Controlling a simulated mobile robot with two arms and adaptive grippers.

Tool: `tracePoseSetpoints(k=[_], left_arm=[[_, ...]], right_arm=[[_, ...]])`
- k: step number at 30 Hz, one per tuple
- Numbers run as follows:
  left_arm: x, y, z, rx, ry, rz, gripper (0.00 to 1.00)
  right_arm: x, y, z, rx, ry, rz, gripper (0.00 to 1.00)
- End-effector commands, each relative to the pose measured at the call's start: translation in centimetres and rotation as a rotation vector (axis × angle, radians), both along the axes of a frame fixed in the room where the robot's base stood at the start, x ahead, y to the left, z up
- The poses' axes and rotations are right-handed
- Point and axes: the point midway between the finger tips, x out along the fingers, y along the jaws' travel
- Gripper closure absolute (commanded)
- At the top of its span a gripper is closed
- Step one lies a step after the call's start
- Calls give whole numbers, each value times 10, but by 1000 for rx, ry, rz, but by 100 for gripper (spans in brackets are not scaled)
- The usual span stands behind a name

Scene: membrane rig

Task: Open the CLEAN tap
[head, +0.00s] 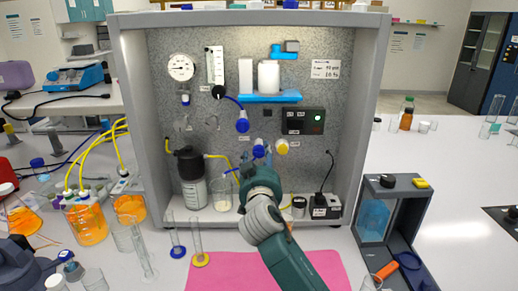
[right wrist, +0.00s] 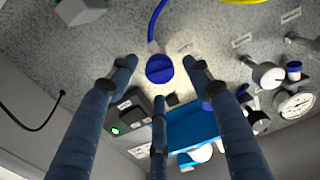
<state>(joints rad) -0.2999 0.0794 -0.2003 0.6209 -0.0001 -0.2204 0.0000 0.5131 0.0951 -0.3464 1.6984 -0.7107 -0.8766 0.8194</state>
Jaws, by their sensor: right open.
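The rig's back panel carries an upper blue tap (head: 242,124), a lower blue tap (head: 258,149) and a yellow tap (head: 282,147). Their labels are too small to read, so I cannot tell which is CLEAN. My right gripper (head: 257,163) is open, just in front of and below the lower blue tap. In the right wrist view, turned over, this blue round knob (right wrist: 160,69) shows between the spread fingers, with a blue tube running from it. The fingers look apart from it. The upper blue tap is partly hidden behind a finger. My left gripper is out of view.
A dark-capped bottle (head: 192,178) and a beaker (head: 222,194) stand below left. The pink mat (head: 225,273) in front is largely clear.

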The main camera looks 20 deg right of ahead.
Motion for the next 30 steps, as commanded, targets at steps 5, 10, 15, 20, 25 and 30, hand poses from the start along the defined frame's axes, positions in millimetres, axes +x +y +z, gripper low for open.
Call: tracePoseSetpoints(k=[5, 10, 15, 20, 25, 30], left_arm=[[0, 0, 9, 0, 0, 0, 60], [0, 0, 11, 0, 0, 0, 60], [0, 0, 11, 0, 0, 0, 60], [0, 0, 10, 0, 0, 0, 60], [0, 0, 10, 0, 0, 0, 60], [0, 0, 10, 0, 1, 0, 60]], right_arm=[[26, -7, 2, -2, 0, 0, 50], [37, -10, 1, -2, 0, 1, 50], [39, -11, 0, 0, -1, 1, 50], [38, -11, 0, -1, -1, 1, 56], [38, -11, 0, -1, -1, 1, 90], [38, -11, 0, -2, -1, 1, 96]])
